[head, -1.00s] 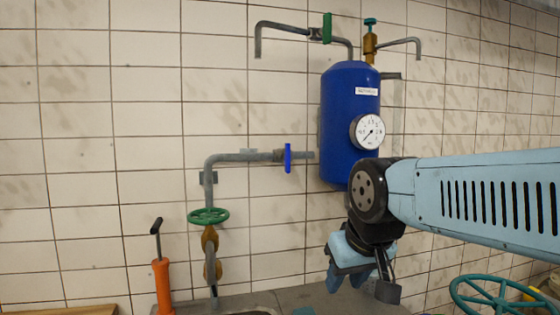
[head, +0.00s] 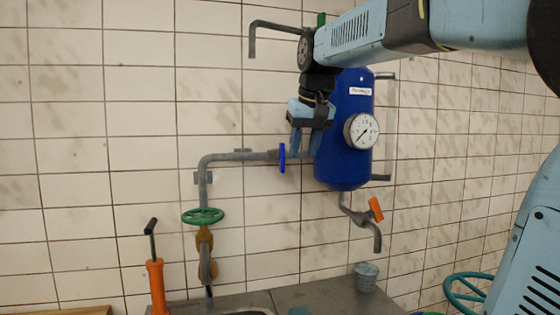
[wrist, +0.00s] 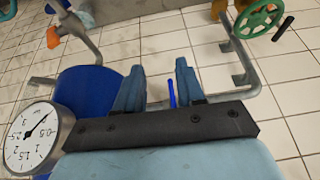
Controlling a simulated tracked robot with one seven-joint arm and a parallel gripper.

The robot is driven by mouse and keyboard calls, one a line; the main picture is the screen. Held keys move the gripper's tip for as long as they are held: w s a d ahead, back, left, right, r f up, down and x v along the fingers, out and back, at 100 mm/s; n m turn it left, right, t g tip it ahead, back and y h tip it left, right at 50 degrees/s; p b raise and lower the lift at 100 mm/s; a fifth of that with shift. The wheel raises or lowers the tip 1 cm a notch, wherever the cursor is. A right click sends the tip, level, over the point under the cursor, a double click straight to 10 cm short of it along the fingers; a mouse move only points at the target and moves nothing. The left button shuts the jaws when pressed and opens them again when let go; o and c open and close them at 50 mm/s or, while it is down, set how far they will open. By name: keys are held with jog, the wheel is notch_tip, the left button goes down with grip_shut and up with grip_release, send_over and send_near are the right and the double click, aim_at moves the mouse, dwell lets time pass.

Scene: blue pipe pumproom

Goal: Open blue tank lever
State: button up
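The blue lever (head: 282,157) hangs upright on the grey horizontal pipe (head: 238,156) left of the blue tank (head: 347,110). My gripper (head: 306,147) points down in front of the tank's left side, just right of the lever in the head view. Its two blue fingers are apart with nothing held. In the wrist view the lever (wrist: 172,94) shows as a thin blue bar in the gap between the fingers (wrist: 158,68), nearer the right one. It looks farther off than the fingers; I cannot tell any contact. My arm hides the tank's top.
A pressure gauge (head: 361,131) sits on the tank's front, close right of my gripper. An orange-handled tap (head: 375,209) hangs below, over a grey bucket (head: 366,277). A green handwheel (head: 203,216) and an orange pump (head: 156,285) stand lower left. The tiled wall is close behind.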

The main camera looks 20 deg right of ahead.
send_near(282, 159)
jog(key=shift+g, duration=0.3)
jog(key=x, duration=0.3)
jog(key=w+x, duration=0.1)
jog(key=x, duration=0.3)
jog(key=w+x, duration=0.1)
jog(key=x, duration=0.3)
jog(key=shift+d+r, duration=0.2)
jog(key=shift+r, duration=0.2)
grip_shut()
jog(key=shift+d, duration=0.15)
